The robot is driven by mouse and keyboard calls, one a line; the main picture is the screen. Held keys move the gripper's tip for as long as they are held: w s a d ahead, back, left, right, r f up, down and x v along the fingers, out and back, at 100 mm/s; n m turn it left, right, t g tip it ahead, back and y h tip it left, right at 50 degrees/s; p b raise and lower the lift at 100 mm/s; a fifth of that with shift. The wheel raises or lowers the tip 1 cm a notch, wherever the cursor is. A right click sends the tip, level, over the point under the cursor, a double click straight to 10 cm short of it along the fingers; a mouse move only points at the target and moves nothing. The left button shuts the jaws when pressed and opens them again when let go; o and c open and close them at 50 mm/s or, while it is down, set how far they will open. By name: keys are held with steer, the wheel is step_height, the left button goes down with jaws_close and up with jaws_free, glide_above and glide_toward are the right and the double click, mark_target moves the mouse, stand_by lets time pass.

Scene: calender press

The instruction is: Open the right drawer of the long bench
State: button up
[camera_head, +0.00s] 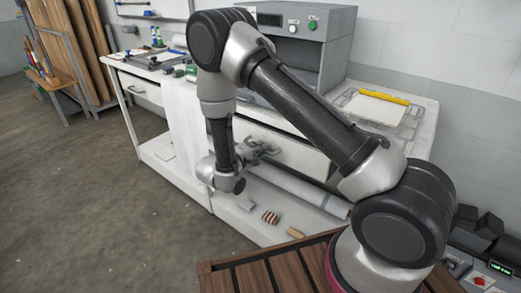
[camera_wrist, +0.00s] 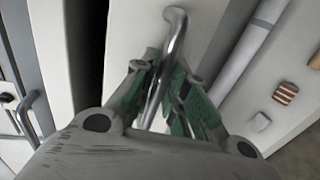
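The long white bench (camera_head: 152,151) runs along the wall in the head view. Its right drawer has a pale front (camera_head: 300,156), partly hidden by my arm. My gripper (camera_head: 262,150) is at this front. In the wrist view, the drawer's curved metal handle (camera_wrist: 176,28) passes between the green-padded fingers of my gripper (camera_wrist: 166,75), which look closed on it from both sides. The drawer front (camera_wrist: 128,35) lies behind the handle. A dark gap (camera_wrist: 88,40) runs along one edge of it; how far the drawer stands out is unclear.
A grey press (camera_head: 330,50) and a wire rack with a yellow bar (camera_head: 385,97) stand on the bench top. On the lower shelf are a long roll (camera_head: 305,190), a striped block (camera_head: 270,217) and other small blocks. Open floor (camera_head: 90,215) lies left.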

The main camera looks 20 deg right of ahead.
jaws_close()
steer(key=shift+a, duration=0.1)
steer(key=f+v, duration=0.3)
steer(key=v, duration=1.1)
steer(key=a+f+v, duration=0.1)
steer(key=f+v, duration=0.1)
steer(key=v, duration=1.2)
steer(key=shift+s+f, duration=0.35)
steer(key=shift+f, duration=0.05)
steer(key=o, duration=0.6)
jaws_free()
steer(key=shift+o, duration=0.2)
steer(key=shift+a, duration=0.1)
steer(key=v, duration=1.1)
steer(key=shift+s+a, duration=0.3)
